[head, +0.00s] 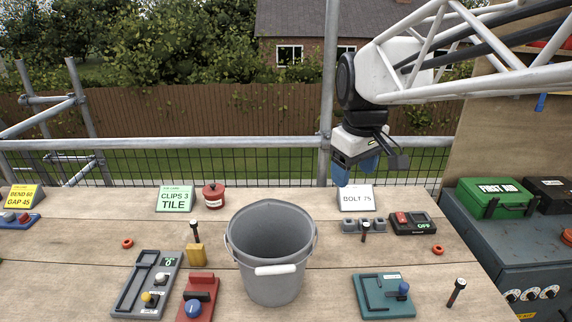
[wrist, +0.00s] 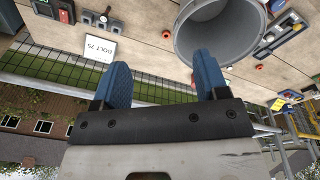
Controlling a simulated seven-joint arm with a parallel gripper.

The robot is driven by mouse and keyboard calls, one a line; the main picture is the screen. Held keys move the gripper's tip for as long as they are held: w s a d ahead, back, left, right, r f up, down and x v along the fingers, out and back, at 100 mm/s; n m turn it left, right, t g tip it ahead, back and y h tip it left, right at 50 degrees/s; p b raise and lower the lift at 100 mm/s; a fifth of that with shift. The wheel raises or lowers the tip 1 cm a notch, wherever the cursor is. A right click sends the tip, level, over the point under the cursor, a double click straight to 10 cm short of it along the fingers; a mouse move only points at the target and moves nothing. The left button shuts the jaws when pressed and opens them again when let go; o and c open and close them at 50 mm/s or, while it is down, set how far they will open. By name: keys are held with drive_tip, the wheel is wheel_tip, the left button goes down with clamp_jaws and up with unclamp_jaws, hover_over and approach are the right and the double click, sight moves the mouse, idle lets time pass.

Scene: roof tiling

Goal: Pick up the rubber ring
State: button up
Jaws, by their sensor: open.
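Two small orange-red rings lie flat on the wooden bench in the head view: a left ring (head: 127,243) near the grey slotted block, and a right ring (head: 438,249) in front of the switch box.
A grey bucket (head: 270,285) stands mid-bench. A scaffold pole (head: 331,90) rises behind, left of my gripper.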

drive_tip(key=w+a+f+n, duration=0.2)
drive_tip(key=w+a+n, duration=0.15)
drive_tip(key=w, duration=0.45)
drive_tip(key=w+a+f+n+g, duration=0.15)
drive_tip(key=w+a, duration=0.25)
drive_tip(key=w, duration=0.4)
drive_tip(key=w+a+f+n, duration=0.1)
drive_tip(key=w+a+n, duration=0.3)
drive_tip(key=w, duration=0.4)
wheel_tip(320, 180, down, 27)
drive_tip(key=shift+d+r, duration=0.1)
drive_tip(key=shift+d, duration=0.05)
drive_tip(key=shift+f, duration=1.25)
drive_tip(key=shift+d+f, duration=0.15)
drive_tip(key=shift+f, duration=2.45)
